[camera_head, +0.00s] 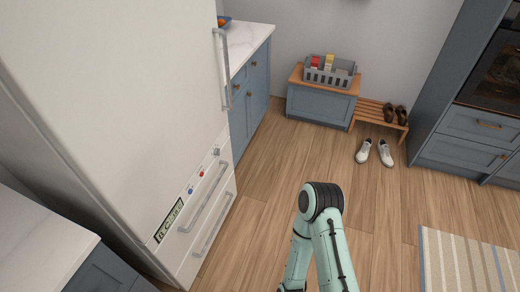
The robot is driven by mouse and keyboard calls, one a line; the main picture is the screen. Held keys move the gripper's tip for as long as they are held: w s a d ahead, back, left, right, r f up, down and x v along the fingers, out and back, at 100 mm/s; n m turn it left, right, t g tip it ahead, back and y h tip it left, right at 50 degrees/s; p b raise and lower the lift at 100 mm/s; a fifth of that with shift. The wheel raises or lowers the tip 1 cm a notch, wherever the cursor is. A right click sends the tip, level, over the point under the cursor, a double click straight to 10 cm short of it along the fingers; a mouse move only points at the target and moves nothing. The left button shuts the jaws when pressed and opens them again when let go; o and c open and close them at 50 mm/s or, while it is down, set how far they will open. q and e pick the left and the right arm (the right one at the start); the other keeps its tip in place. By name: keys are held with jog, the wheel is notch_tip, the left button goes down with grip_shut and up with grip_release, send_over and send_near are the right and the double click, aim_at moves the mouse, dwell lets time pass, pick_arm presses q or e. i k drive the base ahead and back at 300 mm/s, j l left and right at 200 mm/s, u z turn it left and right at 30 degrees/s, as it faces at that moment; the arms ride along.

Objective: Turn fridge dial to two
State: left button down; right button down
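The tall white fridge (130,90) fills the left of the head view, with its doors shut. A small grey knob (216,152), which looks like the dial, sits at the right end of a strip low on the fridge front. A red dot (201,173) and a blue dot (190,190) are on the same strip, and a dark label plate (168,220) is at its left end. The dial's marks and setting are too small to read. Neither of my grippers is in view; only a mint-green arm of mine shows at the bottom, apart from the fridge.
A long vertical handle (223,68) sticks out from the upper fridge door. Two drawer handles (204,198) are below the strip. Blue cabinets (256,80), a bench with a grey crate (330,78), white shoes (375,152) and a striped rug (465,260) stand around open wooden floor.

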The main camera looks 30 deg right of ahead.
aim_at(217, 151)
jog(key=z, duration=0.55)
jog(key=i+l+u, duration=0.25)
jog(key=i+l, duration=0.25)
jog(key=l, duration=0.15)
jog(key=i+l+u, duration=0.3)
jog(key=i+l, duration=0.15)
jog(key=l, duration=0.25)
jog(key=i+l+u, duration=0.1)
jog(key=l, duration=0.3)
jog(key=i+l+u, duration=0.15)
jog(key=l, duration=0.25)
jog(key=i, duration=0.1)
